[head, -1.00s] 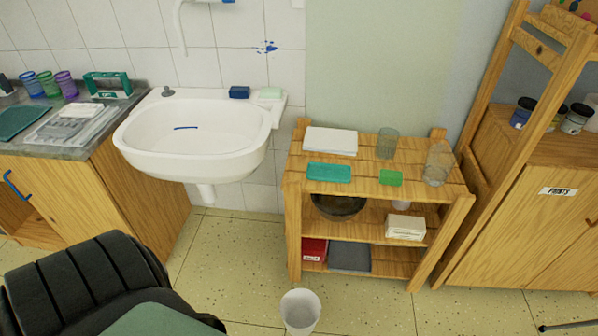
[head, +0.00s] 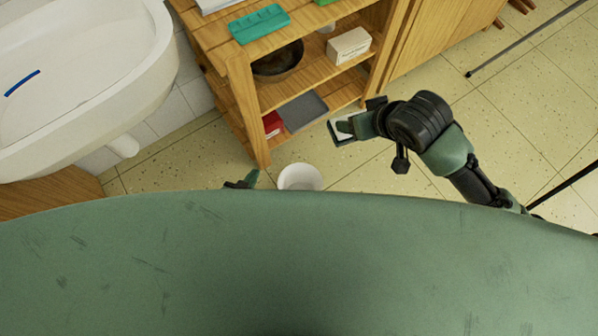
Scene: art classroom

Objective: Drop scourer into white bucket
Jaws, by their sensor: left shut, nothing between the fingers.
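The white bucket (head: 300,176) stands on the floor in front of the shelf, its lower part hidden behind my green body. Only the tip of my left gripper (head: 243,182) shows, just left of the bucket; it is shut and empty. My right gripper (head: 346,128) reaches in from the right, above and right of the bucket. A small flat pale piece with a dark edge (head: 341,131) shows at its fingertips. I cannot tell whether that piece is the scourer, or whether the fingers are closed on it.
The wooden shelf (head: 240,90) stands behind the bucket, with a teal box (head: 259,23), a dark bowl (head: 278,65), a white box (head: 349,46) and a grey item (head: 303,111). The sink (head: 90,80) is at left. Floor at right is clear except for thin dark legs (head: 515,45).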

